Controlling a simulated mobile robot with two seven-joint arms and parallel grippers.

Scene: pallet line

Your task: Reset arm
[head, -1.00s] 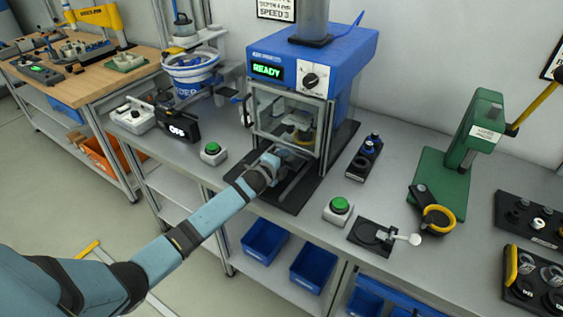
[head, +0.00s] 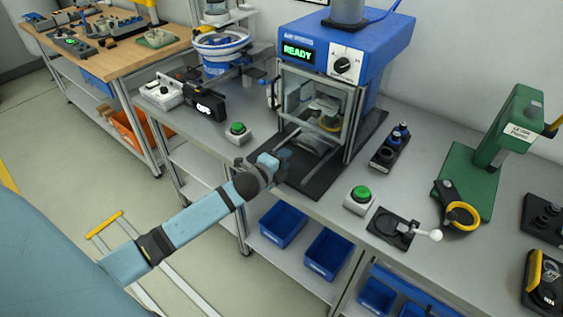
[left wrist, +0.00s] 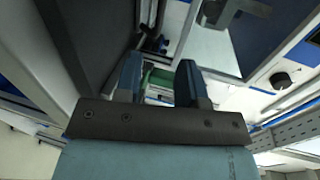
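My left arm reaches in from the left in the head view. My left gripper (head: 281,158) is at the front of the blue press (head: 345,45), over the front edge of its black base plate (head: 318,178). In the left wrist view its two fingers (left wrist: 160,80) stand apart, with a gap and no held object visible between them. The press display reads READY. A yellow ring-shaped part shows behind the clear guard (head: 318,103). My right gripper is not in view.
Green-button boxes (head: 237,133) and (head: 360,199) stand on the bench either side of the press. A bowl feeder (head: 222,48) is at left, a green hand press (head: 482,165) at right. Blue bins (head: 283,224) sit on the shelf below. Floor is open at left.

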